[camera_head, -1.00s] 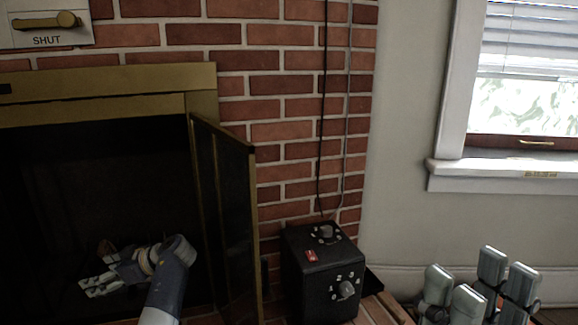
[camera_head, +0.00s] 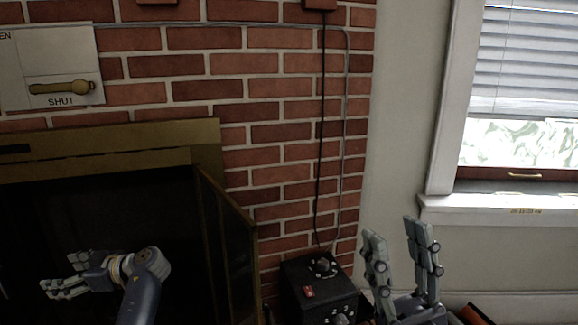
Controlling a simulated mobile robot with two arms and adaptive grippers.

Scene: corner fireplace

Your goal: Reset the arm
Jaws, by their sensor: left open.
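My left gripper (camera_head: 60,273) reaches in from the bottom left, its fingers pointing left in front of the dark fireplace opening (camera_head: 60,215). Its fingers are apart and nothing shows between them. My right gripper (camera_head: 395,229) stands at the lower middle right with its fingers pointing up. Its two fingers are spread, with only wall between them. The rest of the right arm is mostly cut off by the bottom edge.
A brass-framed fireplace door (camera_head: 228,245) stands swung open. A black box with knobs (camera_head: 310,285) sits beside it, cables running up the brick wall (camera_head: 275,130). A damper panel marked SHUT (camera_head: 62,70) is at upper left. A window sill (camera_head: 490,208) is at right.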

